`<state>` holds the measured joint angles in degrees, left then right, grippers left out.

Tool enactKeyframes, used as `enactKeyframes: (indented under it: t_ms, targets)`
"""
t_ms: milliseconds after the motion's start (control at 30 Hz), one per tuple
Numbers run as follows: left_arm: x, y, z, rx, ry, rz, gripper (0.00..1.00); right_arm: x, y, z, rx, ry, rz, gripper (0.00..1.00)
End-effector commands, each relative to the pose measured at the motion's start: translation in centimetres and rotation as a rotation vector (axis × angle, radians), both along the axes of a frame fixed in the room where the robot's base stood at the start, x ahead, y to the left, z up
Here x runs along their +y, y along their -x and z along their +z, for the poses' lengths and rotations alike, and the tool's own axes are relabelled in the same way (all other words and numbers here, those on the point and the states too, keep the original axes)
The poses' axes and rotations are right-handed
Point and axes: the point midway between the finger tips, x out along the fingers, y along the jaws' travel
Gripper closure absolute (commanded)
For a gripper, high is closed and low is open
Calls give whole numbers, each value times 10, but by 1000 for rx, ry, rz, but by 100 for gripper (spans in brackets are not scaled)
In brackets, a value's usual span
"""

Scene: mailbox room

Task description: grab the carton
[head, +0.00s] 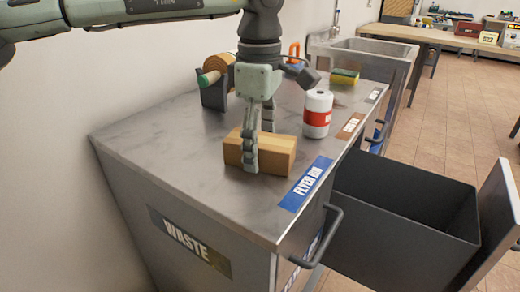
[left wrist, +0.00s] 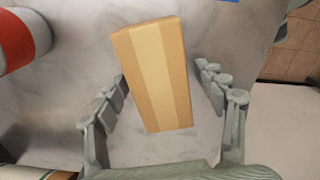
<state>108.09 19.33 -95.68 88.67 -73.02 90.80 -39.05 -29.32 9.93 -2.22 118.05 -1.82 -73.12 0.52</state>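The carton (head: 278,155) is a small tan box with a paler tape band, lying on the grey metal cabinet top. My left gripper (head: 259,140) points down over it, with one finger in front of the carton and the other behind it. In the left wrist view, the carton (left wrist: 155,75) reaches in between the two spread fingers of my left gripper (left wrist: 163,85). A gap shows on each side, so the gripper is open and not closed on it. My right gripper is not in view.
A white and red bottle (head: 318,113) stands just right of the carton. A tape dispenser (head: 214,82) and a yellow sponge (head: 345,77) are farther back. An open dark drawer (head: 405,190) juts out on the right. The cabinet top's front left (head: 180,140) is clear.

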Motion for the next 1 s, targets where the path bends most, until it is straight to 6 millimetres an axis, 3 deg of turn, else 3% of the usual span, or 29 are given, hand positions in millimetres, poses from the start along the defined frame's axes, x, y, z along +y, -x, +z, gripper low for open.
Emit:
enactKeyframes:
  t_ms: [33,367,733,967,1000]
  targets:
    - [0,0,0,0,0,0,40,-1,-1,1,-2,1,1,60]
    - [0,0,0,0,1,0,79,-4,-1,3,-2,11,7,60]
    - [-1,0,8,-2,2,-1,79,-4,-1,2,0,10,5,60]
    - [-1,0,41,-3,2,-3,79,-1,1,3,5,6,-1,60]
    - [-2,7,45,-1,0,-7,79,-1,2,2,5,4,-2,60]
